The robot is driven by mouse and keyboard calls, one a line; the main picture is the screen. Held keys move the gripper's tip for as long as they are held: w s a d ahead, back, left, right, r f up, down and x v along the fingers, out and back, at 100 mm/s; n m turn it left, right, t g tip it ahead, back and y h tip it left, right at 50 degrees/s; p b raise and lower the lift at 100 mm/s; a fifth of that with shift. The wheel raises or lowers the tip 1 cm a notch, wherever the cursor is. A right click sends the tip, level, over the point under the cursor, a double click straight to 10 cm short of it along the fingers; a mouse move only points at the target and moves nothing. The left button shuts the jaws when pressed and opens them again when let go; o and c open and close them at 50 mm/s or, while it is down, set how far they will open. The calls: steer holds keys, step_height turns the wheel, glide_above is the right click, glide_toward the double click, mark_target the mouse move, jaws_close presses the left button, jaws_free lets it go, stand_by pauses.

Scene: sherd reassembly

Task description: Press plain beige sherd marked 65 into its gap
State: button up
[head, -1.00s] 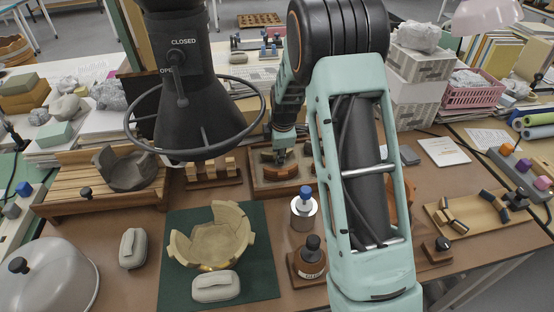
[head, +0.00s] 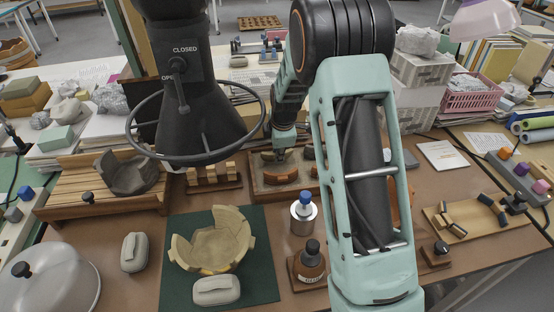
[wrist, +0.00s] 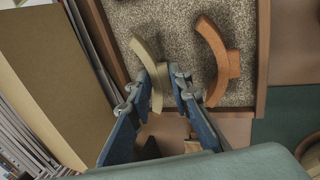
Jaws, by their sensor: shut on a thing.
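My gripper (wrist: 159,88) is shut on a curved beige sherd (wrist: 151,62), its fingers on either side of it, over a tray with a speckled lining. No mark can be read on the sherd. The beige pot (head: 213,243) stands on a dark green mat (head: 262,282) nearer the front, with an open, uneven rim showing gaps. My gripper is well behind and to the right of the pot.
An orange-brown sherd (wrist: 220,62) lies in the tray (wrist: 250,100), right of the held one. Grey padded blocks (head: 216,291) lie near the pot. A hanging nozzle covers part of the view.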

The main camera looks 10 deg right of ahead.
steer(key=shift+r+p, duration=1.2)
steer(key=shift+r, duration=1.35)
steer(key=shift+s+f, duration=0.1)
